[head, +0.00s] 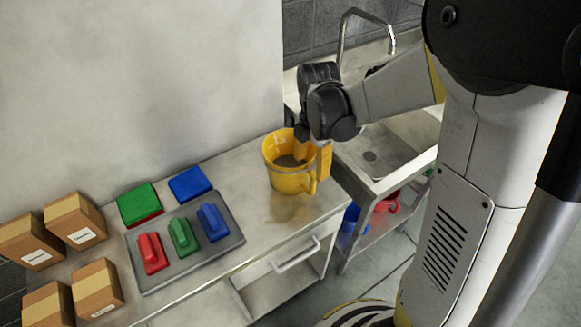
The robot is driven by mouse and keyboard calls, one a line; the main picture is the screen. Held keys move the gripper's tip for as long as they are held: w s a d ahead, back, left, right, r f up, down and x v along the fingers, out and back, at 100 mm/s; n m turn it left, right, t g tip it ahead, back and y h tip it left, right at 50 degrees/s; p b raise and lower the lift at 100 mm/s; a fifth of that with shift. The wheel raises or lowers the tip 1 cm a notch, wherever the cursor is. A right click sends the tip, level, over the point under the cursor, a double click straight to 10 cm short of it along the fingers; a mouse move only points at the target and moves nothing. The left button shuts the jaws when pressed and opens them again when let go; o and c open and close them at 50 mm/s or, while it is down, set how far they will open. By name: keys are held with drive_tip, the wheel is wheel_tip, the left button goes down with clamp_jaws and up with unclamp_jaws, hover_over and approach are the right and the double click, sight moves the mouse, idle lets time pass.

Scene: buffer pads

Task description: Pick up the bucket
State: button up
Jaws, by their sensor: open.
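A yellow bucket (282,180) stands upright on the metal counter near its right end, with its handle on the right side. My gripper (313,162) is open and points down at the bucket's right rim. One yellow finger appears to be inside the bucket and the other outside, near the handle. Contact between the fingers and the bucket cannot be told from this view.
A grey tray (193,262) holds red, green and blue pad holders. Green (137,202) and blue (190,184) pads lie behind it. Cardboard boxes (75,219) stand at left. A sink (395,150) is at right, with blue (349,226) and red (387,204) containers below.

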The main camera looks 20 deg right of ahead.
drive_tip(key=f+b, duration=0.1)
drive_tip(key=f, duration=0.1)
drive_tip(key=f+b, duration=0.1)
drive_tip(key=f, duration=0.2)
drive_tip(key=shift+s+d+f, duration=0.1)
drive_tip(key=shift+s+f, duration=0.1)
drive_tip(key=shift+f, duration=0.05)
drive_tip(key=c, duration=1.3)
